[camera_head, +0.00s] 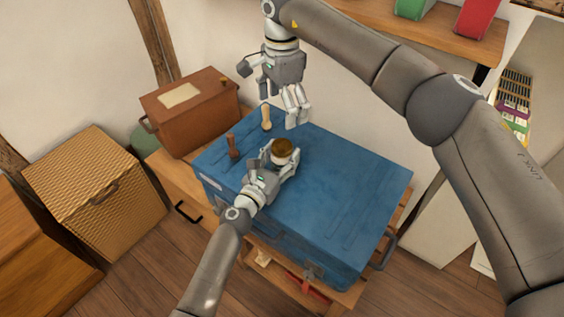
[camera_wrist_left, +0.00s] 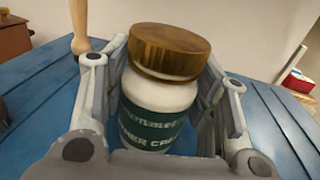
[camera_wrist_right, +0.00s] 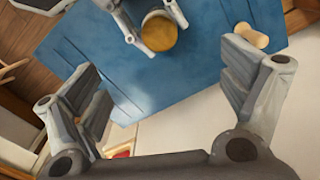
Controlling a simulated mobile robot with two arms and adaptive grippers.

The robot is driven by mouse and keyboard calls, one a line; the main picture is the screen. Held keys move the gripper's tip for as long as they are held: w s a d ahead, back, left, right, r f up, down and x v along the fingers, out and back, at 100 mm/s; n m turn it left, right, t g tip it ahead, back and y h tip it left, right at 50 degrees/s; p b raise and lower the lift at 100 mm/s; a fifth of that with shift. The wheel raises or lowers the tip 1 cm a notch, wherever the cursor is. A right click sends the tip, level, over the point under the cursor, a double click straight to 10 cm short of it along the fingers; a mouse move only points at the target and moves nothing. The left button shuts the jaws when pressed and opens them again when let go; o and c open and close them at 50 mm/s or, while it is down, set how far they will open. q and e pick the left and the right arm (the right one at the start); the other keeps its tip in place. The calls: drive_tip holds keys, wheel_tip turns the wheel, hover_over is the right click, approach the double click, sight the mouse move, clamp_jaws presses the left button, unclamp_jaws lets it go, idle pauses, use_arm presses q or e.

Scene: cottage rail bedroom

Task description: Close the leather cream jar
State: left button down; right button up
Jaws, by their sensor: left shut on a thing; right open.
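The leather cream jar is white with a green label (camera_wrist_left: 152,125) and stands on the blue trunk lid (camera_head: 345,190). Its brown wooden lid (camera_wrist_left: 170,50) sits on top of the jar, looking slightly tilted in the left wrist view; I cannot tell whether it is screwed tight. The lid also shows in the head view (camera_head: 281,149) and right wrist view (camera_wrist_right: 158,32). My left gripper (camera_head: 284,164) is shut around the jar's body, below the lid. My right gripper (camera_head: 298,122) is open and empty, above the trunk's back edge, apart from the jar.
A pale wooden tool (camera_head: 266,118) and a brown-handled one (camera_head: 233,147) stand upright on the trunk, left of the jar. A brown case (camera_head: 187,125) and a wicker basket (camera_head: 95,185) are at the left. The trunk's right half is clear. A wall rises behind it.

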wheel_tip(320, 180, up, 5)
drive_tip(key=shift+f, duration=0.1)
use_arm(q)
drive_tip(key=c, duration=0.5)
unclamp_jaws()
drive_tip(key=v, duration=1.2)
